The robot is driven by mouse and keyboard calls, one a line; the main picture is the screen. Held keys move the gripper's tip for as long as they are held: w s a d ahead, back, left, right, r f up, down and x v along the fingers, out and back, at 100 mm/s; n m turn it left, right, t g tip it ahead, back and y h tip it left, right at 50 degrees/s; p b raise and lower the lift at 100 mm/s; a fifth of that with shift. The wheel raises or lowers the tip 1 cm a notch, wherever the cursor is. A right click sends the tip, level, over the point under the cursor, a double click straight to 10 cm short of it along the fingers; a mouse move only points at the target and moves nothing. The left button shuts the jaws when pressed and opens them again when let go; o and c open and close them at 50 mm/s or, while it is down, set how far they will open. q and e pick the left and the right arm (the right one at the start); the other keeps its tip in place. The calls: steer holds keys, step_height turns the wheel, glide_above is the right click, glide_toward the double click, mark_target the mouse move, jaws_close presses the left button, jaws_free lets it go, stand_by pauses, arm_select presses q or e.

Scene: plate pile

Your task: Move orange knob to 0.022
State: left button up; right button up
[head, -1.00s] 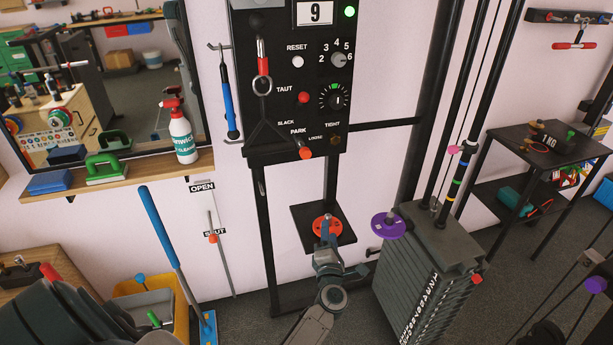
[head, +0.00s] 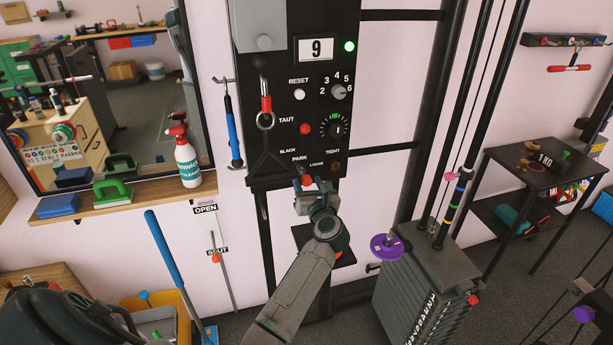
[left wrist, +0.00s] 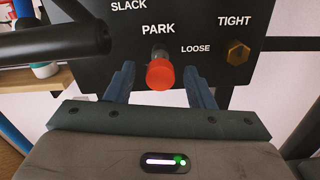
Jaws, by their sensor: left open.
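An orange knob (head: 307,181) sticks out on a short stem at the lower edge of the black panel (head: 260,172), below the PARK label. In the left wrist view the knob (left wrist: 160,75) shows orange-red, between SLACK and TIGHT/LOOSE labels. My left gripper (head: 308,188) is open right at this knob. In the left wrist view its blue fingers (left wrist: 160,88) stand on either side of the knob, with gaps visible on both sides. Another orange knob (head: 215,258) sits on the grey rod beside the OPEN and SHUT labels. My right gripper is not seen.
The panel carries a display reading 9 (head: 316,49), a RESET button, dials and a hanging clip (head: 265,115). A brass hex fitting (left wrist: 238,52) is right of the knob. A weight stack (head: 425,275) with a purple disc (head: 386,246) stands at lower right. A dark bar (left wrist: 50,45) crosses upper left.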

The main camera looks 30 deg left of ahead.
mark_target(304, 173)
arm_select(q)
steer(key=shift+x, duration=0.9)
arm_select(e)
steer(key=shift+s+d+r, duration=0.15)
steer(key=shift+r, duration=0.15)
arm_select(q)
steer(key=shift+c, duration=0.4)
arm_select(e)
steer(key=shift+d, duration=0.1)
arm_select(q)
jaws_close()
steer(key=shift+b+x, duration=0.4)
steer(key=shift+x, duration=0.7)
steer(key=shift+w+a, duration=0.1)
steer(key=shift+w, duration=0.05)
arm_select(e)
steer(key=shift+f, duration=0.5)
arm_select(q)
steer(key=shift+c, duration=1)
jaws_free()
steer(key=shift+o, duration=1.4)
